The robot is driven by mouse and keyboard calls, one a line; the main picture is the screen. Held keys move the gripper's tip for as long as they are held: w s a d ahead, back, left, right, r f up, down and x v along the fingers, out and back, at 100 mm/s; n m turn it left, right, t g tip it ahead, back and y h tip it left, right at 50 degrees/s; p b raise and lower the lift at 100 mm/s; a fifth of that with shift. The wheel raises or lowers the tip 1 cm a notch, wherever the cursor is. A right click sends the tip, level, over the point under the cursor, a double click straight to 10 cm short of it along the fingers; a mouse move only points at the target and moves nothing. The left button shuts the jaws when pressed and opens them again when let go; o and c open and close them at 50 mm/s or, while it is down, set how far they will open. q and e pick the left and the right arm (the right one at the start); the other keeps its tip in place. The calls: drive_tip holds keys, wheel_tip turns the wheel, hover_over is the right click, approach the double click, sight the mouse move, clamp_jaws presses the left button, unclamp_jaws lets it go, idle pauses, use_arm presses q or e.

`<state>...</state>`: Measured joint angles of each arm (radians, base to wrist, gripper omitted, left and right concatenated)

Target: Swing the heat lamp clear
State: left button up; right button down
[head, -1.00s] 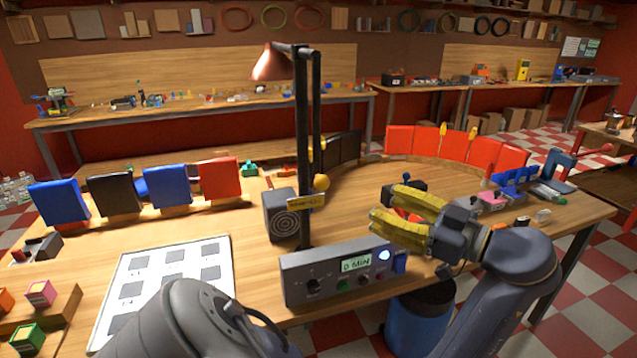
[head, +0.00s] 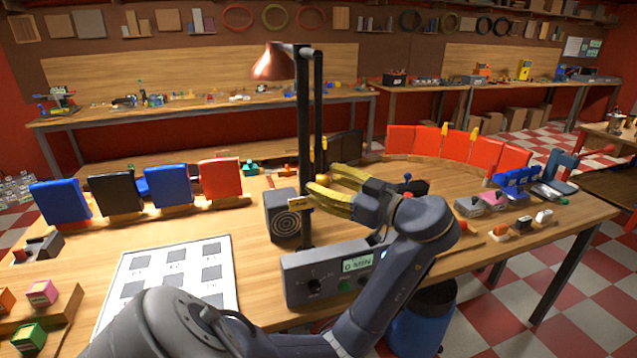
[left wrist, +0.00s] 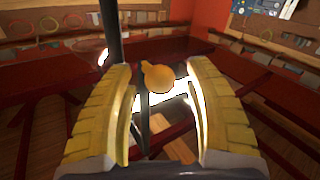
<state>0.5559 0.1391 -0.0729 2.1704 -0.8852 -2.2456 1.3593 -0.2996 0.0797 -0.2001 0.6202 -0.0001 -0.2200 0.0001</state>
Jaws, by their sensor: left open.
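The heat lamp stands upright behind the control box, with a copper shade (head: 272,64) pointing left and a black post (head: 303,130). A second thin black bar runs down beside the post. My left gripper (head: 323,181) is open, its yellow fingers pointing left at the post's lower half. In the left wrist view an orange knob (left wrist: 158,76) shows between the fingertips (left wrist: 158,70), with visible gaps on both sides. The post (left wrist: 112,32) is left of it there. My right gripper is not in view.
A grey control box (head: 325,275) sits at the front edge, under my left arm. A dark block with a round target (head: 284,216) stands left of the post. Blue, black and red panels (head: 168,186) are at left; a red panel arc (head: 460,148) is behind right.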

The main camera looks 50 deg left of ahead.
use_arm(q)
drive_tip(key=shift+s+a, duration=0.1)
drive_tip(key=shift+a, duration=0.4)
clamp_jaws()
idle(0.3)
